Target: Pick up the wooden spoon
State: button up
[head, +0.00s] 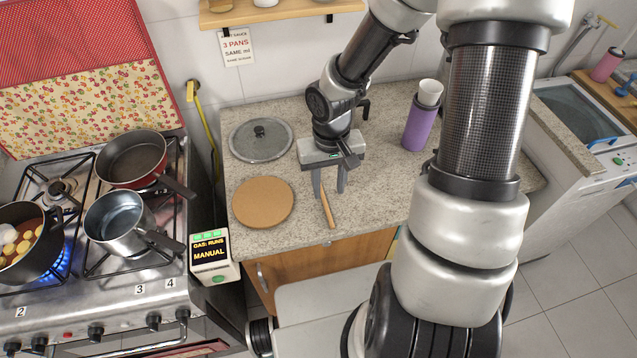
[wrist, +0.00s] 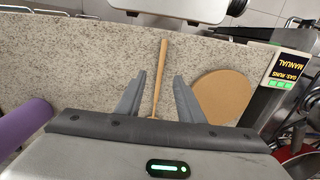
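The wooden spoon (head: 328,210) lies on the speckled stone counter, its handle pointing toward the front edge. In the wrist view the handle (wrist: 162,55) runs up the picture between my two fingers, with bare space on both sides. The bowl end is hidden under my gripper in both views. My gripper (head: 331,193) points down over the counter at the spoon. It is open, and its fingers (wrist: 159,79) stand apart on either side of the handle without visibly touching it. The exact height of the fingertips above the counter is hard to tell.
A round cork mat (head: 263,203) lies left of the spoon, with a glass lid (head: 261,140) behind it. A purple bottle (head: 420,127) stands at the right. The stove (head: 110,300) with pots, one over a blue flame, is at the left. A box marked MANUAL (head: 210,255) stands between.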

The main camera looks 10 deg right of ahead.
aim_at(327, 206)
jog(key=f, duration=0.3)
jog(key=f+b, duration=0.1)
jog(key=f, duration=0.3)
jog(key=shift+w+a+f, duration=0.1)
jog(key=shift+w+f, duration=0.1)
jog(key=shift+c, duration=0.2)
grip_shut()
